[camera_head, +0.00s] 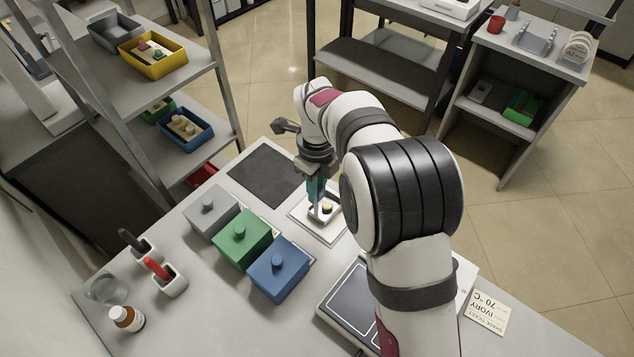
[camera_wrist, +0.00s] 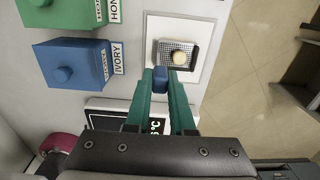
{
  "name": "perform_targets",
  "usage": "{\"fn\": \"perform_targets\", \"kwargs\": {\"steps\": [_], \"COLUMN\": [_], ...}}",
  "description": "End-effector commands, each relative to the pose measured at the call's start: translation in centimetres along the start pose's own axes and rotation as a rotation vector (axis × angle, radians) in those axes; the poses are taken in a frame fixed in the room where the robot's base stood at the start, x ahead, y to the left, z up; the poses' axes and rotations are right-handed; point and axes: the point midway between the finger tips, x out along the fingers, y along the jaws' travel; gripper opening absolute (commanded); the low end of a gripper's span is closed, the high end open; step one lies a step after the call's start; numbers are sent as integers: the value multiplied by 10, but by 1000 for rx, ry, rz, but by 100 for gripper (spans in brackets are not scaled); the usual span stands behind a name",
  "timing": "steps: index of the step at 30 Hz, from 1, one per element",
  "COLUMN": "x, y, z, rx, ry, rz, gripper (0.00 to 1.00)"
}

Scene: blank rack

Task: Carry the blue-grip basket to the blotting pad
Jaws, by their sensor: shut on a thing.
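My gripper (camera_head: 316,192) is shut on the blue grip (camera_wrist: 160,78) of a small wire-mesh basket (camera_wrist: 164,60). In the wrist view the green fingers close on the grip from both sides. The basket (camera_head: 315,214) holds a round cream-coloured piece (camera_wrist: 179,58). It is over a white square pad (camera_wrist: 187,30), probably the blotting pad, which also shows in the head view (camera_head: 322,238). I cannot tell whether the basket touches the pad. The gripper partly hides the basket in the head view.
Grey, green (camera_head: 242,238) and blue (camera_head: 280,268) lidded boxes stand left of the pad. A dark mat (camera_head: 265,172) lies behind them. A device with a dark panel (camera_head: 350,300) sits in front, near a shade ticket (camera_head: 487,311) reading IVORY 70 °C. Shelves (camera_head: 150,90) rise at left.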

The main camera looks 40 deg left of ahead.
Motion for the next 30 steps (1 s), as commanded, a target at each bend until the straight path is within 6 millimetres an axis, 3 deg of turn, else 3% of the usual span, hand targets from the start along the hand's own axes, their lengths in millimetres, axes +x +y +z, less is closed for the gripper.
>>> {"fn": "perform_targets", "kwargs": {"steps": [22, 23, 24, 28, 30], "x": [6, 6, 6, 5, 5], "y": [0, 0, 0, 0, 0], "z": [0, 0, 0, 0, 0], "rx": [-1, -1, -1, -1, 0], "ry": [0, 0, 0, 0, 0], "rz": [-1, -1, -1, 0, 0], "gripper": [0, 27, 34, 56, 56]}}
